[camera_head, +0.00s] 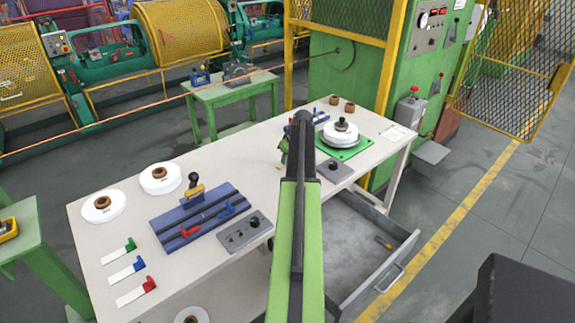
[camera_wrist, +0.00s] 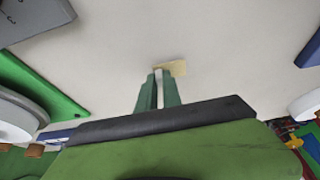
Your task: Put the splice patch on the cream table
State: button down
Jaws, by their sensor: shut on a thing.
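The cream table (camera_head: 240,150) stretches across the middle of the head view, and its pale top fills most of the wrist view (camera_wrist: 110,65). My gripper (camera_wrist: 159,85) points at the tabletop with its green fingers close together. It is shut on the splice patch (camera_wrist: 177,68), a small tan-yellow piece at the fingertips. The patch shows against the cream surface; whether it touches the table I cannot tell. In the head view my gripper (camera_head: 284,152) is over the table's far middle, left of the green plate, and my arm partly hides it.
A white reel (camera_head: 341,136) sits on a green plate (camera_head: 350,153) to the right. A blue fixture (camera_head: 178,226), two white reels (camera_head: 103,207) and several coloured-tipped tags (camera_head: 127,268) occupy the left. A grey drawer (camera_head: 385,265) stands open below. The table between fixture and gripper is clear.

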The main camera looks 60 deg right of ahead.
jog(key=shift+f, duration=0.4)
jog(key=c, duration=1.5)
grip_release()
jog(key=shift+s+r+p, duration=0.1)
jog(key=shift+r+p, duration=0.35)
jog(key=shift+p, duration=0.05)
jog(key=p+v, duration=1)
jog(key=v, duration=0.1)
jog(key=shift+s+r, duration=0.15)
jog(key=shift+a, duration=0.1)
